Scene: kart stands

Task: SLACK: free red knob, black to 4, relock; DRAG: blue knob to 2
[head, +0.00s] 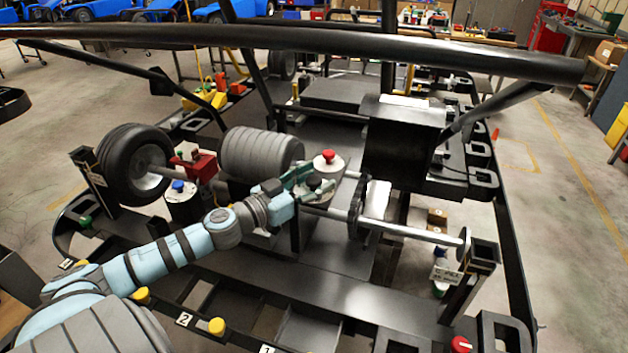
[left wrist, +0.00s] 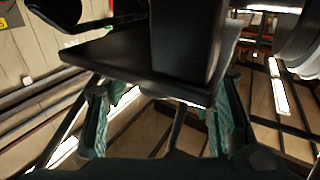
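A red knob (head: 328,156) sits on top of a pale round housing in the head view. A dark knob (head: 313,181) is just in front of it, partly hidden by my left gripper (head: 318,183). The gripper's teal fingers are apart on either side of the dark knob; I cannot tell whether they touch it. In the left wrist view, the fingers (left wrist: 155,125) stand wide apart, with a large black block (left wrist: 185,45) beyond and between them. A blue knob (head: 178,186) sits on a white round housing to the left. Dial numbers are not readable. My right gripper is not in view.
A black bar (head: 300,38) crosses the top of the head view. A grey roller (head: 262,152) and a wheel (head: 132,165) stand left of the gripper. A metal axle (head: 410,232) with a dark sprocket lies to the right. Yellow knobs (head: 217,326) line the front frame.

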